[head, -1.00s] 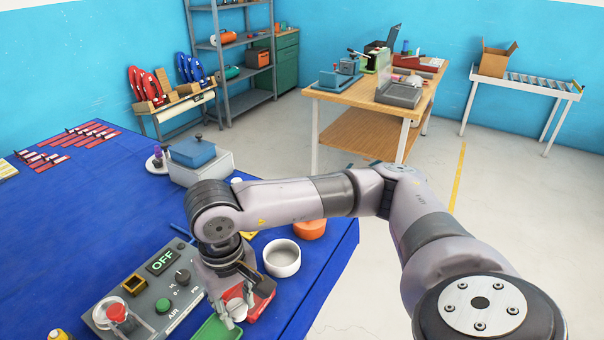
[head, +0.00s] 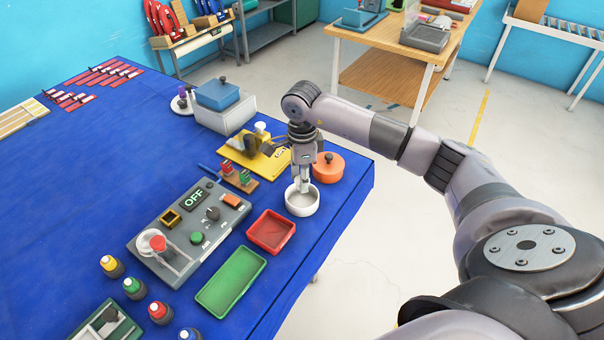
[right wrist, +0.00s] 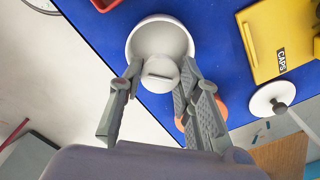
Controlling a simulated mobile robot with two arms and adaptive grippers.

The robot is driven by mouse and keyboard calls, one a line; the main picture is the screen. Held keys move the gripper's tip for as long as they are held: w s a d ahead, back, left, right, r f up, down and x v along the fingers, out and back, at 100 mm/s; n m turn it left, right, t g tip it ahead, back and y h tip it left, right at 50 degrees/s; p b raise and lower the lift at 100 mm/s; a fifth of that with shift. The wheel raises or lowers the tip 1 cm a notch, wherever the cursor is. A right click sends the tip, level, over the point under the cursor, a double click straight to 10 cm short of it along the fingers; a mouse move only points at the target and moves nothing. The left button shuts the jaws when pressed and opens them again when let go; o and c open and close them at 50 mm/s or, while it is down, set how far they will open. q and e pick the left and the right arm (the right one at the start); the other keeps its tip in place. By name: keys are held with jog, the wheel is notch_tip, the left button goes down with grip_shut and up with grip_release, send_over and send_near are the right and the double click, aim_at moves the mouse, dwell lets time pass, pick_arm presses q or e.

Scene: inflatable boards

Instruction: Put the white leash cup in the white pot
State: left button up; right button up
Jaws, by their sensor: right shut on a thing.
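The white pot (head: 302,207) stands on the blue table near its right edge; it also shows in the right wrist view (right wrist: 135,42). My right gripper (head: 304,184) points down at the pot. In the right wrist view the gripper (right wrist: 153,84) is shut on the white leash cup (right wrist: 160,74), a small round white piece with a raised bar. The cup appears over the pot's opening, on the near side in that view. I cannot tell whether it touches the pot. My left gripper is not in view.
An orange lidded pot (head: 328,168) stands close behind the white pot. A red tray (head: 271,232) and a green tray (head: 231,281) lie to the left. A yellow caps box (head: 262,160) and a grey control panel (head: 190,232) are further left.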

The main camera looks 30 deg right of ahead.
aim_at(302, 203)
jog(key=shift+f+b, duration=1.45)
jog(key=shift+f, duration=1.55)
jog(key=shift+f+b, duration=0.6)
jog(key=shift+f, duration=0.05)
jog(key=o, duration=1)
jog(key=shift+r, duration=0.15)
jog(key=shift+c, duration=0.2)
jog(key=shift+w+r, duration=0.1)
jog(key=shift+r, duration=0.35)
jog(key=r, duration=1.1)
jog(key=shift+s, duration=0.2)
